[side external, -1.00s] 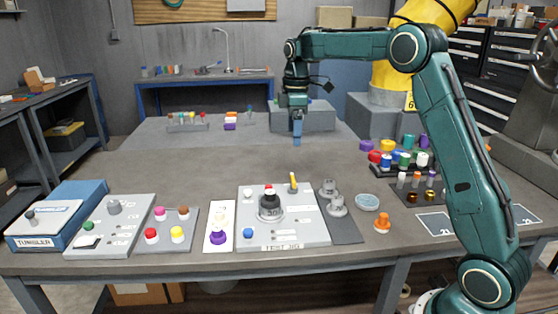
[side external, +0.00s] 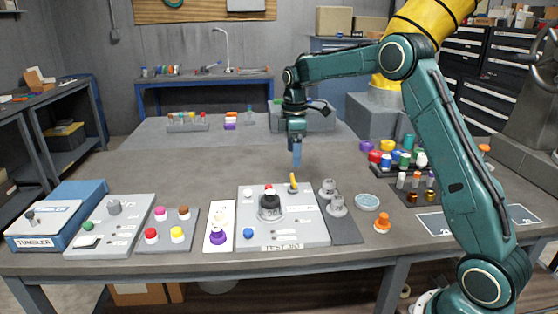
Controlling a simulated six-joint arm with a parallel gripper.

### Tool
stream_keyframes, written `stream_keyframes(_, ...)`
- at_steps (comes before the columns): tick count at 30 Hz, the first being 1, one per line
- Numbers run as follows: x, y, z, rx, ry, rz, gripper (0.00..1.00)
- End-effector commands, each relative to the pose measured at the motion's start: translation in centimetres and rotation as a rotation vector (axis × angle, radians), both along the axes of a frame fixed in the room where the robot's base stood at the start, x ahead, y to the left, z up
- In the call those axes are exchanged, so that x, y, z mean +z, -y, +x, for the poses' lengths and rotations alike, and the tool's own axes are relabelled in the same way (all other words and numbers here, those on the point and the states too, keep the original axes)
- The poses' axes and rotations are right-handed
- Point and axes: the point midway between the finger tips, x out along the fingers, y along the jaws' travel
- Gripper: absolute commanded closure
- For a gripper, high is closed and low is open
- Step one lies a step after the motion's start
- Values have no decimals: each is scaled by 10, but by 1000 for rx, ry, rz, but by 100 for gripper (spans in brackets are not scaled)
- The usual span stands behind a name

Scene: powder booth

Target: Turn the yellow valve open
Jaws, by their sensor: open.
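The yellow valve (side external: 293,183) is a small upright yellow handle at the upper right of the grey test jig plate (side external: 315,232). My gripper (side external: 297,166) points straight down just above the yellow valve, with its blue fingers a little clear of the handle's top. It is empty. The gap between its fingers is too small to make out in this view.
Grey metal knobs (side external: 337,206) stand on a dark pad just right of the plate. A blue dish (side external: 367,202) and an orange piece (side external: 382,222) lie further right. A white strip with a purple knob (side external: 218,237) is to the left. The table behind the plate is clear.

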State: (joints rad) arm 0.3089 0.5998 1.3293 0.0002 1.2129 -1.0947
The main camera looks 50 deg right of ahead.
Motion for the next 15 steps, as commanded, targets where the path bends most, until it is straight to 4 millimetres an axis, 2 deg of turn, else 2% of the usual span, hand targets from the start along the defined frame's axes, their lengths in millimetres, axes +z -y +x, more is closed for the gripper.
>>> stream_keyframes(6,-35,0,0,0,-4,1,18)
stream_keyframes(15,-70,0,0,0,-1,0,18)
